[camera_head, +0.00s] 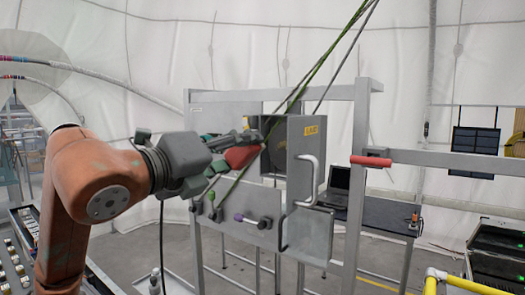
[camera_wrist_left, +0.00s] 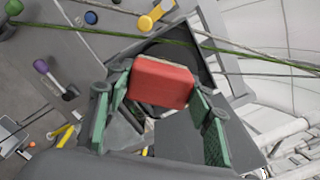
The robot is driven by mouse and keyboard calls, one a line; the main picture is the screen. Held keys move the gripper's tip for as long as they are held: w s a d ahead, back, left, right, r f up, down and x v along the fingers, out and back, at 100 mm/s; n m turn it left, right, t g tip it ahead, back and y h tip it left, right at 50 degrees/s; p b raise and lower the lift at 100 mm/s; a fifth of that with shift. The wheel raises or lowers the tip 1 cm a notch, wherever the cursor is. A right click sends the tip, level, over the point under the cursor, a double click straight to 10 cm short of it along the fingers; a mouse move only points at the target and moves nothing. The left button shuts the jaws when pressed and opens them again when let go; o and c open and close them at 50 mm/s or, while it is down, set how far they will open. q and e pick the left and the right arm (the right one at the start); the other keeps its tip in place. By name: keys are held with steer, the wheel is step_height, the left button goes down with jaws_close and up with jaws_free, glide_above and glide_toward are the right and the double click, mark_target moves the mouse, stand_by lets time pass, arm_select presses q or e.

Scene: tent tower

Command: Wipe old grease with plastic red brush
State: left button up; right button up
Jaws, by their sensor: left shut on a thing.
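The red plastic brush (camera_head: 242,157) is at the tip of my left gripper (camera_head: 222,155), in front of the grey metal panel. In the left wrist view the brush (camera_wrist_left: 160,82) shows as a red block between the green finger pads of my left gripper (camera_wrist_left: 158,105), which is shut on it. The brush is in front of the open grey box (camera_head: 303,150) with a dark opening. Its bristles are mostly hidden. I cannot clearly make out the old grease. My right gripper is not in view.
A grey metal frame (camera_head: 361,190) carries the panel and a curved handle (camera_head: 308,180). Green and dark ropes (camera_head: 330,45) slope down near the brush. A red-handled bar (camera_head: 371,161) is at right.

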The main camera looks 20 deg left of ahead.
arm_select(q)
steer(key=shift+f+p+x, duration=0.15)
steer(key=shift+f+x, duration=0.05)
steer(key=shift+x, duration=0.95)
steer(key=shift+f+p+x, duration=0.15)
steer(key=shift+f+x, duration=0.05)
steer(key=shift+x, duration=0.95)
steer(key=shift+f+p+x, duration=0.15)
steer(key=shift+f+x, duration=0.05)
steer(key=shift+x, duration=0.95)
steer(key=shift+w, duration=0.35)
steer(key=shift+s+d, duration=0.1)
steer(key=s+d+b, duration=0.1)
steer(key=s+d, duration=0.1)
steer(key=d, duration=0.4)
steer(key=shift+d, duration=0.4)
